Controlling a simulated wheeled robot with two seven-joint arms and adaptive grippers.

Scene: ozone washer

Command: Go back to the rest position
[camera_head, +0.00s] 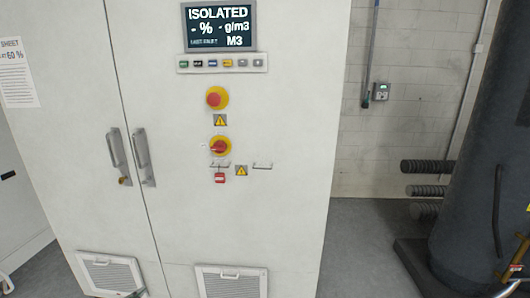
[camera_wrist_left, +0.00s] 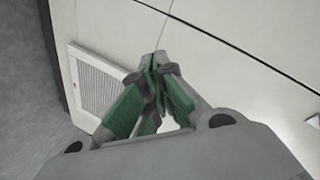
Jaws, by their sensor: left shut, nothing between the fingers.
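My left gripper (camera_wrist_left: 158,75) is shut and empty in the left wrist view. Its green-padded fingers meet at the tips, in front of the white cabinet's lower part. In the head view only a small dark tip of it (camera_head: 136,293) shows at the bottom edge, near the vent grilles. The white cabinet (camera_head: 290,210) has both doors closed in the head view. My right gripper is not in view.
The cabinet has door handles (camera_head: 141,157), a display (camera_head: 219,26), a red-yellow knob (camera_head: 217,98) and a second one (camera_head: 219,146). A vent grille (camera_wrist_left: 92,82) is left of my fingers. A dark tank (camera_head: 475,180) stands right; grey floor (camera_head: 355,250) lies between.

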